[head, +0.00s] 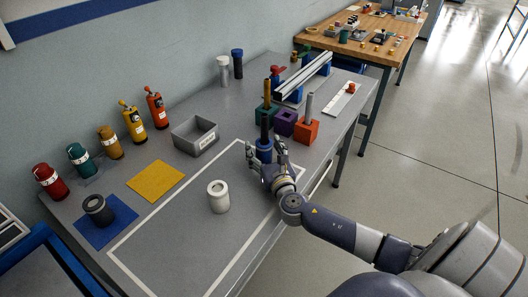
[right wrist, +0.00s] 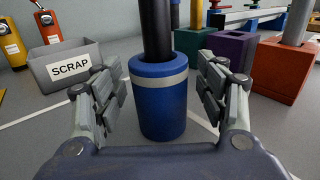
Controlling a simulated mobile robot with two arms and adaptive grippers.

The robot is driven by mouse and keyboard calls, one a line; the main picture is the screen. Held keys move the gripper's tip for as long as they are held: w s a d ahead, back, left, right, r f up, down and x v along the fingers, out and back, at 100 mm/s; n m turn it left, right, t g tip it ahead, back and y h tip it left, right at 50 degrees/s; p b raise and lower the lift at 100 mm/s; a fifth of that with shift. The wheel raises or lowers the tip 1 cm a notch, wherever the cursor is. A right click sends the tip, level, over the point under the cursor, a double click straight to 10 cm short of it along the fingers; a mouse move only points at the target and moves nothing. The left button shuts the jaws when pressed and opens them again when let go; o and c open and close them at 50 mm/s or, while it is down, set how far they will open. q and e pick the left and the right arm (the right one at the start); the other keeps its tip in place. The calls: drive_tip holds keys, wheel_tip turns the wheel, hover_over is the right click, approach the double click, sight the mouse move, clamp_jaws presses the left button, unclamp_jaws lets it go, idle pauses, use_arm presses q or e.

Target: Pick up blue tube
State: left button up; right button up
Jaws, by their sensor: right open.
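The blue tube (head: 264,153) stands upright near the right part of the grey table. It has a grey band near its top and shows large in the right wrist view (right wrist: 160,105). A dark upright rod (right wrist: 156,30) rises from the tube's top. My right gripper (head: 265,158) is open, with one finger on each side of the tube. In the right wrist view (right wrist: 158,92) gaps show between both fingers and the tube. My left gripper is in neither view.
A grey scrap bin (head: 195,136) stands to the left. Purple (head: 284,122) and orange (head: 306,129) blocks are close behind and right of the tube. A white tube (head: 218,197) stands in the white-taped area. A yellow mat (head: 155,181) lies farther left.

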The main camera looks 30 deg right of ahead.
drive_tip(key=c, duration=1.2)
drive_tip(key=shift+r, duration=0.2)
